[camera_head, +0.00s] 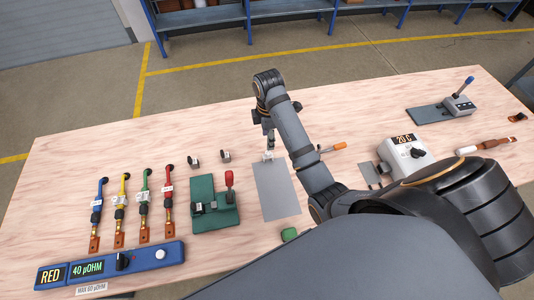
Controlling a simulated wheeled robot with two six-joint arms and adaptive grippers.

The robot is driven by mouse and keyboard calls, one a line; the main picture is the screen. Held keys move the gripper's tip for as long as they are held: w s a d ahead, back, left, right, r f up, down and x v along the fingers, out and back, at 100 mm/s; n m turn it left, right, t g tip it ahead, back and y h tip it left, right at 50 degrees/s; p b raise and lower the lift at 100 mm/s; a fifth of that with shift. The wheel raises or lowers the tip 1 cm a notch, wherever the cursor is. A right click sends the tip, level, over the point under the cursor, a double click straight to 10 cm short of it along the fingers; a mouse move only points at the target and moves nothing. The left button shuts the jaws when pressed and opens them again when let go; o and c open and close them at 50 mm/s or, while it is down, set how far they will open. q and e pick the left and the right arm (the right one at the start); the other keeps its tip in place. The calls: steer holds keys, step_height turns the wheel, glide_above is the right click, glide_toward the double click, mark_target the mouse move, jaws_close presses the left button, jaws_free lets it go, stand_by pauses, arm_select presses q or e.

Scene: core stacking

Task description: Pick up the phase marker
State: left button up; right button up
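My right arm reaches in from the lower right, and its gripper (268,145) points down just beyond the far edge of a grey plate (278,190). A small whitish piece (268,156) is at the fingertips; I cannot tell whether it is gripped or only beneath them. Two similar small grey-white pieces (193,162) and (225,156) stand on the table to the left. No piece is clearly labelled as the phase marker, so I cannot tell which it is. The fingers are too small to read as open or shut. My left gripper is not in view.
A green fixture with a red lever (203,222) is left of the plate. A white 20 C device (405,152), an orange-handled tool (338,147) and a blue-handled press (455,105) are right. The table's far left is clear.

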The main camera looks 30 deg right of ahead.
steer(key=b, duration=0.3)
glide_above(268, 153)
steer(key=f, duration=0.4)
steer(key=shift+w+f, duration=0.15)
steer(key=shift+w, duration=0.05)
steer(key=shift+w+f, duration=0.25)
steer(key=shift+f, duration=0.1)
steer(key=f+b, duration=0.5)
steer(key=shift+s, duration=0.4)
steer(key=shift+f, duration=0.1)
steer(key=shift+r, duration=0.2)
steer(key=c, duration=0.4)
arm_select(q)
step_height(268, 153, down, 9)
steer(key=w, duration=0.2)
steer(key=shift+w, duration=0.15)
arm_select(e)
steer(key=c, duration=0.5)
